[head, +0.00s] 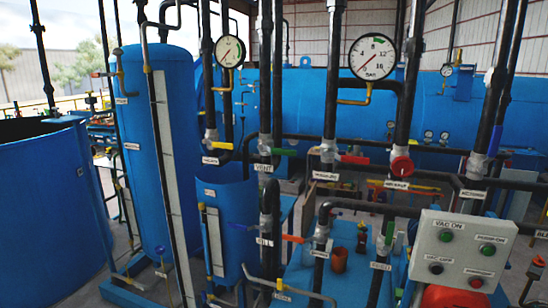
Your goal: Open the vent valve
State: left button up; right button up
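The vent valve (265,142) is a silver valve body on a dark vertical pipe, left of the picture's middle. A white tag reading VENT (263,168) sits just below it. A green lever (284,152) sticks out to the right of the valve, lying roughly level across the upright pipe. Neither of my grippers shows in the head view, and nothing is seen touching the lever.
Neighbouring valves have a red lever (354,159), a red round handle (401,165) and an orange lever (293,239). Two dial gauges (373,56) (229,52) stand above. A control box (462,252) is at lower right. Dark pipes crowd the lever closely.

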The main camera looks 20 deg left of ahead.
aim_at(292, 153)
jog(key=u, duration=0.5)
jog(key=i, duration=0.55)
jog(key=u, duration=0.25)
